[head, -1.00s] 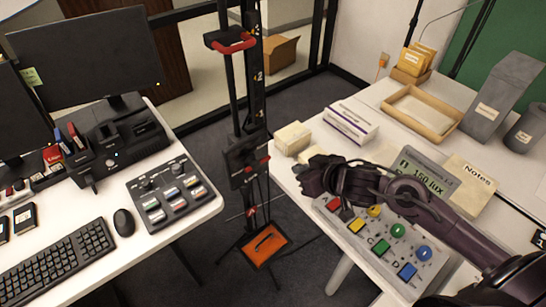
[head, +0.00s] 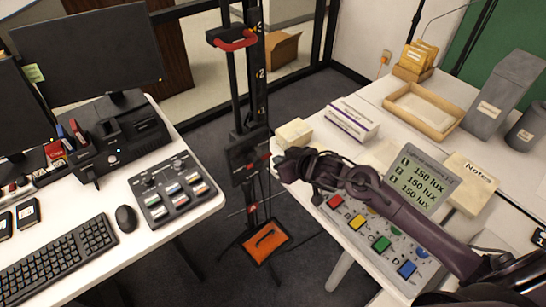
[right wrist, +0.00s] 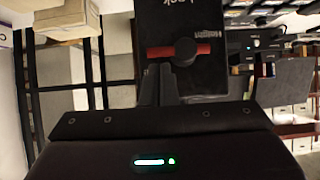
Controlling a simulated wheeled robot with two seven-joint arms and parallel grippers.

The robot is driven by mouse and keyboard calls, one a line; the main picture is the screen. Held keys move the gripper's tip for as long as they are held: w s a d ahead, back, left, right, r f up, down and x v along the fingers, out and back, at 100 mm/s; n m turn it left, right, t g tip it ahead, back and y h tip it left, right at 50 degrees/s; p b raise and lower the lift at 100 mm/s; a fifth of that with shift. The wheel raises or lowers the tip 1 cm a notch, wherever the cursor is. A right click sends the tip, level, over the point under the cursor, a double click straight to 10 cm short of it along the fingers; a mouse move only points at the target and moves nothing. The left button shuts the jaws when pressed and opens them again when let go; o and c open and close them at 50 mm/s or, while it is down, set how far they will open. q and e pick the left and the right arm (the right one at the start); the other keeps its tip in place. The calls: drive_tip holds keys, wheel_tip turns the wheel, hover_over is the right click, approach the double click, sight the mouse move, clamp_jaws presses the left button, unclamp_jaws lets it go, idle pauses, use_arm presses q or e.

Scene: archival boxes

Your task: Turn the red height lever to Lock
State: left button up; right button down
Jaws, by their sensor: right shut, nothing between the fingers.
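The red height lever (right wrist: 204,49) shows in the right wrist view as a red bar with a dark round hub. It lies across the picture on a black panel (right wrist: 150,15) with rotated lettering, including "Lock" at the top edge. In the head view the panel belongs to the black carriage (head: 240,153) on the upright stand. My right gripper (head: 281,163) is beside the carriage, to its right. In the right wrist view its fingers (right wrist: 160,85) are shut and empty, just below the lever; contact is unclear. My left gripper is out of view.
The stand's column (head: 260,70) carries a red-gripped part (head: 236,43) above and an orange tray (head: 265,242) low down. The left desk (head: 190,215) and right table (head: 340,150) flank it. A button console (head: 365,240) lies under my right arm.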

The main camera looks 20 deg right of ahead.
sight(268, 157)
drive_tip(key=shift+p+x, duration=0.3)
drive_tip(key=shift+x, duration=1.85)
drive_tip(key=shift+p, duration=0.35)
